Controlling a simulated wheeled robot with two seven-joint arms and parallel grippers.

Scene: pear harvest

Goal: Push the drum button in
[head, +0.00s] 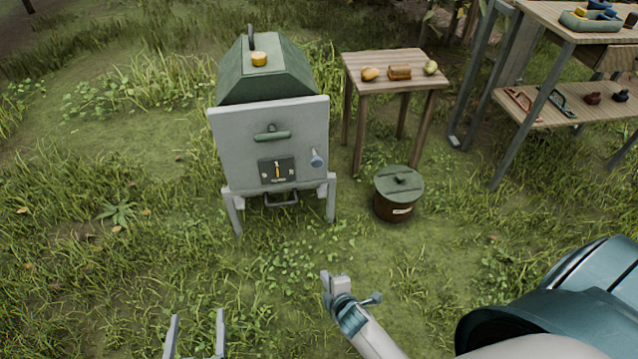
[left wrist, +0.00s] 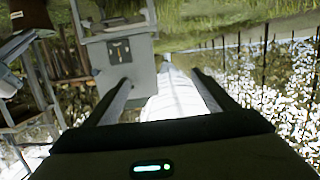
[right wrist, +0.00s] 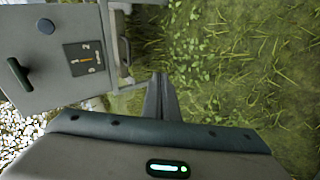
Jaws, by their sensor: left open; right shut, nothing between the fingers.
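A grey box-shaped machine (head: 235,135) with a green sloped top stands left of the middle. A blue-grey round button (head: 316,158) sticks out of its front, right of a dark dial plate (head: 277,171) and a green handle (head: 271,133). In the right wrist view the button (right wrist: 46,26) shows as a round disc beside the dial plate (right wrist: 86,57). My right gripper (head: 327,278) is shut and empty, in front of and below the machine, apart from it. My left gripper (head: 196,316) is open and empty over the grass, lower left.
A yellow knob (head: 259,59) sits on the machine's top. A lidded brown bucket (head: 397,207) stands at its right. A small wooden table (head: 381,58) holds several items behind the bucket. A wooden shelf stand (head: 548,103) is at the right. Grass before the machine is clear.

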